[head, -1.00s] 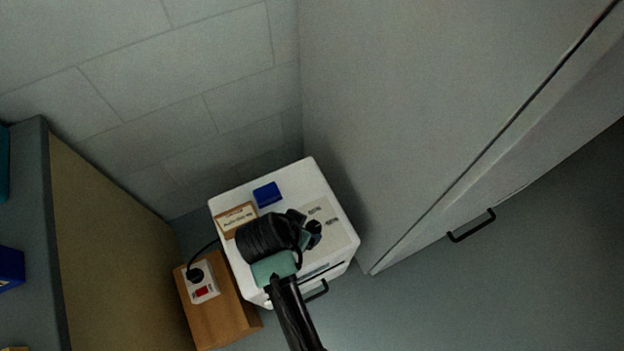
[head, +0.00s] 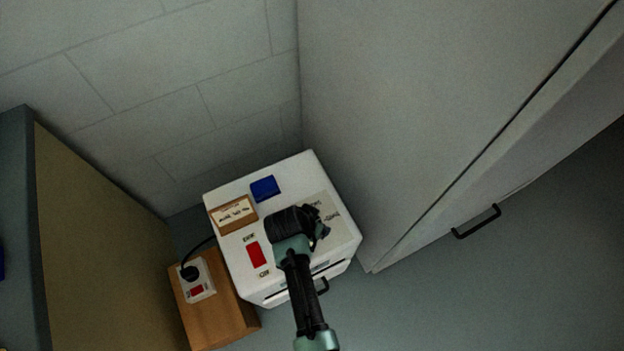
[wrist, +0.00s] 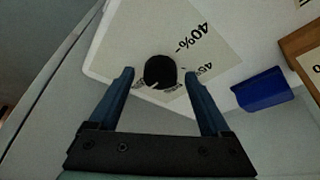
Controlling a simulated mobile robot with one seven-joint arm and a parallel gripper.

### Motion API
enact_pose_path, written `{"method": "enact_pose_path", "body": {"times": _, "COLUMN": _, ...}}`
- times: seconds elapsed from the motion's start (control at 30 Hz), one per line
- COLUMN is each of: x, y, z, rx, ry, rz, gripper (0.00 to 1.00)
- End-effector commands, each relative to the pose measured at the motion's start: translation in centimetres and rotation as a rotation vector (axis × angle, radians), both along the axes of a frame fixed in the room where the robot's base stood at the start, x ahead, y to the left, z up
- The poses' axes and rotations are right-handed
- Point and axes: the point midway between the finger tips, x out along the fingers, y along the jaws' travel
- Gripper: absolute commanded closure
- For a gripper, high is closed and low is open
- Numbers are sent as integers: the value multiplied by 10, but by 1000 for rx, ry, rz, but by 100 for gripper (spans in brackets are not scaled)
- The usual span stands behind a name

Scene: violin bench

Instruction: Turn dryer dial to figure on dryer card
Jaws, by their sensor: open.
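The white dryer (head: 224,270) stands in the corner. Its black round dial (wrist: 160,71) shows in the wrist view, with a white pointer mark toward the lower left. Printed percentage figures surround it; one reads 40%, the others are partly hidden or unclear. My gripper (wrist: 159,75) is open, with one finger on each side of the dial and visible gaps between. In the head view my gripper (head: 321,234) is over the dryer's right part and hides the dial. The wood-framed dryer card (head: 233,214) lies on the dryer's top left; its writing is too small to read.
A blue block (head: 265,188) sits on the dryer top near the card. A red switch (head: 256,254) marked OFF and ON is left of my arm. A power socket (head: 197,281) on a wooden block (head: 223,318) stands left. A tall grey cabinet (head: 400,120) rises close on the right.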

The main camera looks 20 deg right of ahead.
Motion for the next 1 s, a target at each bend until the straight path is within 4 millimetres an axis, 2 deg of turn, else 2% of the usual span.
{"method": "enact_pose_path", "body": {"times": 0.17, "x": 0, "y": 0, "z": 0, "rx": 0, "ry": 0, "rz": 0, "gripper": 19}}
{"method": "enact_pose_path", "body": {"times": 0.63, "x": 0, "y": 0, "z": 0, "rx": 0, "ry": 0, "rz": 0, "gripper": 100}}
{"method": "enact_pose_path", "body": {"times": 1.0, "x": -1, "y": 0, "z": 2, "rx": 0, "ry": 2, "rz": 58, "gripper": 100}}
